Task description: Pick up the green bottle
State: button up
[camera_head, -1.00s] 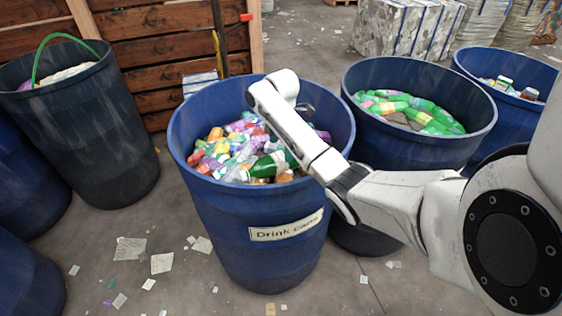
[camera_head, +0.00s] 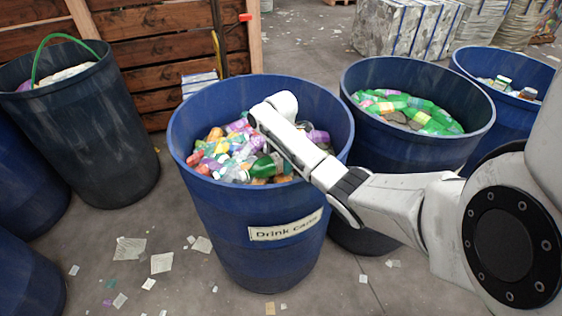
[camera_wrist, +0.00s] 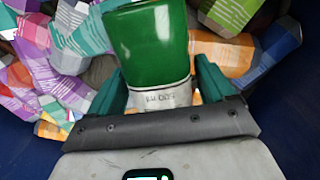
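The green bottle (camera_head: 262,167) lies among cans in the blue bin labelled "Drink cans" (camera_head: 255,236), near its front wall. In the wrist view, the green bottle (camera_wrist: 150,45) has a white band with print at its near end. My gripper (camera_wrist: 160,72) has its two teal fingers on either side of this near end. Narrow gaps show between the fingers and the bottle, so the fingers look open around it. In the head view my wrist hides the fingers.
Colourful crumpled cans (camera_wrist: 60,45) lie close around the fingers, and the blue bin wall (camera_wrist: 293,75) is at right. A bin of green bottles (camera_head: 418,150) stands to the right. A dark bin (camera_head: 85,140) stands at left.

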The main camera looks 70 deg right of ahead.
jog(key=c, duration=0.7)
jog(key=shift+r, duration=0.15)
notch_tip(320, 180, up, 10)
jog(key=shift+f, duration=0.1)
notch_tip(320, 180, up, 11)
jog(key=p, duration=1.1)
dwell(0.4)
